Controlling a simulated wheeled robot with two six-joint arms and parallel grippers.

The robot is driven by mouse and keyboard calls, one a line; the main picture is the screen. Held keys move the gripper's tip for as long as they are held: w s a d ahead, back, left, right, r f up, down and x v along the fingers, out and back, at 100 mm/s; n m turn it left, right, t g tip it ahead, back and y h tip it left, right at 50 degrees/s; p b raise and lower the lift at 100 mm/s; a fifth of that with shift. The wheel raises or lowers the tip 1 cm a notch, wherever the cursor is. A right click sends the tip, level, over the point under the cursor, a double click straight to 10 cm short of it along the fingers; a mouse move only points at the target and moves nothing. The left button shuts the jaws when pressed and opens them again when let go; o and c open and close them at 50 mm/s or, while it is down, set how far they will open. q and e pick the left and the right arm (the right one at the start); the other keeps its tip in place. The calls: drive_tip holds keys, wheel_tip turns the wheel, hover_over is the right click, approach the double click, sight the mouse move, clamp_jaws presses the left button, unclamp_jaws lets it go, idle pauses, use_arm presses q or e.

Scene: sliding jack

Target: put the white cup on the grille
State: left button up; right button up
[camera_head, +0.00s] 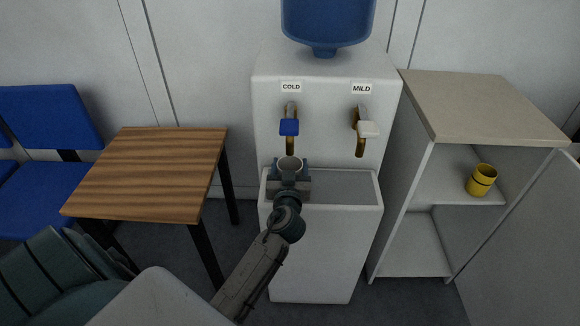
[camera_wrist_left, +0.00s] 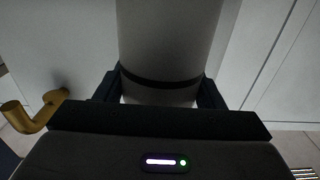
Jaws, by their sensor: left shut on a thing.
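The white cup (camera_head: 289,162) is upright between the fingers of my left gripper (camera_head: 290,170), under the blue COLD tap (camera_head: 289,128). In the left wrist view the cup (camera_wrist_left: 165,45) is large, with a dark band, and the fingers press on both its sides. The grille (camera_head: 345,187) is the recessed ledge on the front of the white dispenser (camera_head: 325,245). The cup is over its left part. My gripper hides the cup's base, so I cannot tell if it touches the grille. My right gripper is not in view.
The MILD tap (camera_head: 362,130) is to the right of the cup. A wooden table (camera_head: 150,175) and blue chairs (camera_head: 50,120) stand left. An open cabinet (camera_head: 480,110) on the right holds a yellow cup (camera_head: 481,181). The grille's right part is clear.

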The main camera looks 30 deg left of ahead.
use_arm(q)
drive_tip(key=o, duration=0.9)
drive_tip(key=shift+o, duration=0.2)
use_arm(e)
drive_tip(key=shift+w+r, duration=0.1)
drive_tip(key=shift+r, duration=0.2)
